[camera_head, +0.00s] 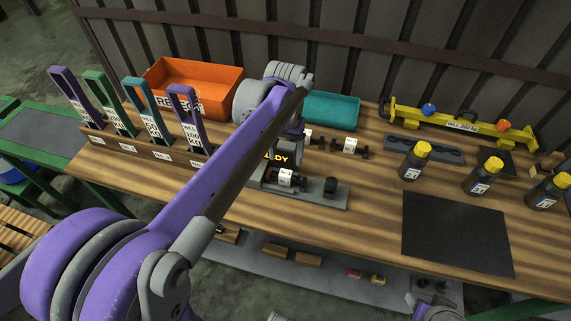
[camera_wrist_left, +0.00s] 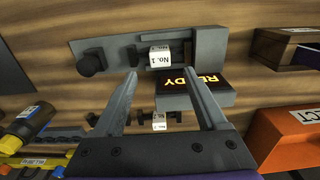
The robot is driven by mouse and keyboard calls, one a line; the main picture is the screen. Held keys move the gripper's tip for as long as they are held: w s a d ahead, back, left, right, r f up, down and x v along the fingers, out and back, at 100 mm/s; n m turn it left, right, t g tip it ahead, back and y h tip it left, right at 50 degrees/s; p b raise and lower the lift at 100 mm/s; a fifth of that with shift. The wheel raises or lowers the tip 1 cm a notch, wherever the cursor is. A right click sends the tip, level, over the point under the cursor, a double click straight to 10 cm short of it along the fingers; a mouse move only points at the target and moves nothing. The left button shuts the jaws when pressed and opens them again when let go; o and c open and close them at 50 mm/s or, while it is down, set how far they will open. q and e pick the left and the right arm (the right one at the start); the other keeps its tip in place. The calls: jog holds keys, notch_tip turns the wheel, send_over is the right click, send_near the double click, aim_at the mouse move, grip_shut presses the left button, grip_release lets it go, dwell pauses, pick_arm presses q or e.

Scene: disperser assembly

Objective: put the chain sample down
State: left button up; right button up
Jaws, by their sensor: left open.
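A chain sample with a white No. 1 tag (camera_wrist_left: 160,57) lies in the grey test fixture (camera_wrist_left: 208,50) on the bench; in the head view its tag (camera_head: 286,178) shows in front of the READY display (camera_head: 276,157). My left gripper (camera_wrist_left: 160,73) is open above the fixture, its fingertips apart on either side of the tag in the picture. I cannot tell whether they touch the sample. A second tagged sample (camera_wrist_left: 159,122) lies behind the display. In the head view my left arm hides most of the gripper. My right gripper cannot be made out.
An orange reject bin (camera_head: 190,84) and a teal bin (camera_head: 332,110) stand at the back. Several upright tagged holders stand in a wooden rack (camera_head: 135,146) at left. A black mat (camera_head: 457,232), yellow-capped bottles (camera_head: 414,162) and a yellow beam (camera_head: 460,122) are at right. The mat is empty.

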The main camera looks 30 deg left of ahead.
pick_arm(q)
jog(key=s+d+f+m+t, duration=0.1)
jog(key=s+d+f, duration=0.1)
jog(key=s, duration=0.3)
jog(key=s+d+f+t, duration=0.2)
jog(key=s+f, duration=0.1)
jog(key=s, duration=0.2)
jog(key=s+d+f+m+t, duration=0.1)
jog(key=s+d+f+t, duration=0.1)
jog(key=s, duration=0.4)
jog(key=shift+d+f+m, duration=0.3)
jog(key=shift+d, duration=0.1)
